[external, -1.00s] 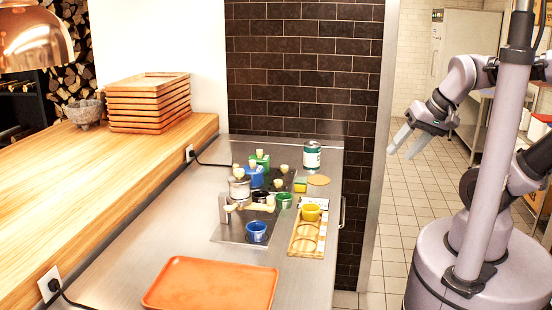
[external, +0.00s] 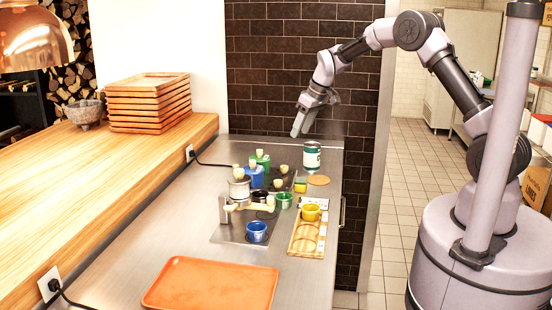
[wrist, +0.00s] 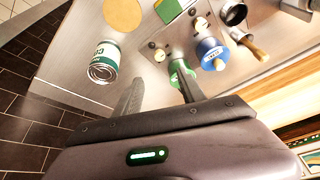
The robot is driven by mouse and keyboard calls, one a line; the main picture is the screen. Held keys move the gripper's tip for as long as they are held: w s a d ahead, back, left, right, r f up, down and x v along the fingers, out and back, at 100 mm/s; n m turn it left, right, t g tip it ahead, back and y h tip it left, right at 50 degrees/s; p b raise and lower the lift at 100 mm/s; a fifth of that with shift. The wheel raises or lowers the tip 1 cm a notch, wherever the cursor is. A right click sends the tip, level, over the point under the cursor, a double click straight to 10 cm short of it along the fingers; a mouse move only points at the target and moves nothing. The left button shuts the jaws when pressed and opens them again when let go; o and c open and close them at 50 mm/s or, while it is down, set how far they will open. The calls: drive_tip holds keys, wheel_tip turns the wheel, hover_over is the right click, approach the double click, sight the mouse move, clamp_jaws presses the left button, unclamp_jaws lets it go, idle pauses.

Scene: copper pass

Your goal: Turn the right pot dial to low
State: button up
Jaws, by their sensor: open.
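Two small cream dials sit on a metal plate beside the pots: one (external: 284,169) farther back and one (external: 278,183) nearer the front. They also show in the wrist view, one (wrist: 159,54) near the green pot (wrist: 182,76) and one (wrist: 201,23) farther off. I cannot tell which dial is the right pot's or read their settings. A blue pot (wrist: 210,52) stands beside the green one. My gripper (external: 302,124) is open and empty, above the back of the counter near the can. Its fingers (wrist: 158,94) are apart from both dials.
A green-labelled can (external: 312,156) stands close below my gripper. An orange tray (external: 190,260) lies at the counter's near end.

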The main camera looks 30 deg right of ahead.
sight(285, 167)
drive_tip(key=b+x, duration=0.3)
drive_tip(key=x, duration=1.2)
drive_tip(key=shift+f, duration=0.3)
clamp_jaws()
